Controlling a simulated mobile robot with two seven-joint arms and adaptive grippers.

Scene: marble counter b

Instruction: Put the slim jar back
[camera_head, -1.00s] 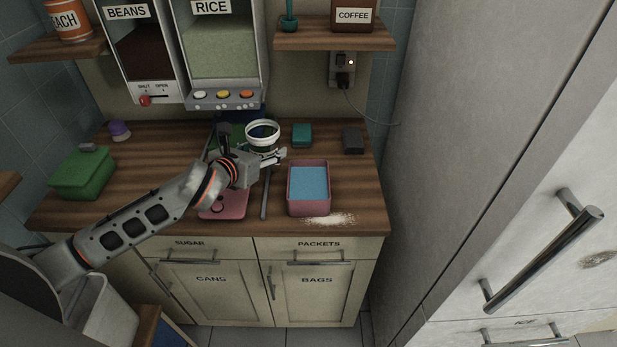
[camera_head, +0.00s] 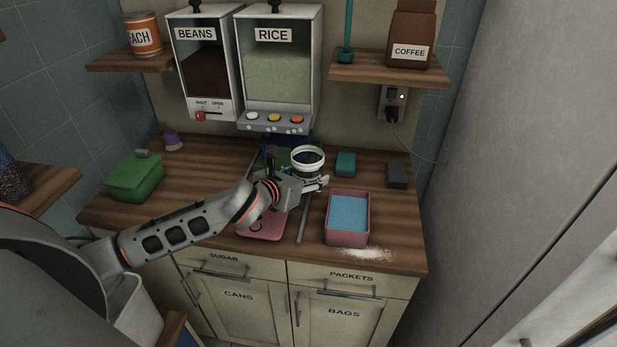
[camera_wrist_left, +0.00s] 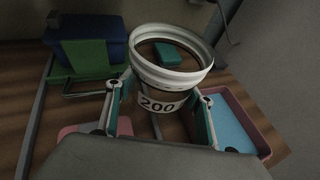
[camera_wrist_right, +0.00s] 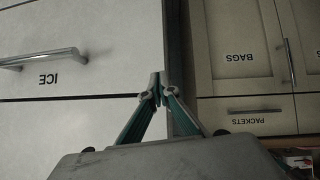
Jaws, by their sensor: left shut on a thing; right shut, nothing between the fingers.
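A round jar (camera_head: 309,172) with a broad white rim and an open top is in my left gripper (camera_head: 316,184), over the middle of the wooden counter. In the left wrist view the jar (camera_wrist_left: 163,103) stands between the two fingers (camera_wrist_left: 160,118), with a white label reading 200. The gripper is shut on it. The jar's base is hidden, so I cannot tell whether it touches the counter. My right gripper (camera_wrist_right: 160,92) is shut and empty in the right wrist view, in front of cabinet fronts. It is not in the head view.
A pink box with blue contents (camera_head: 347,237) stands right of the jar, with white powder (camera_head: 366,254) before it. Behind are a teal block (camera_head: 346,164) and dispensers (camera_head: 275,70). A green container (camera_head: 135,178) is at left. A shelf (camera_head: 388,72) overhangs at right.

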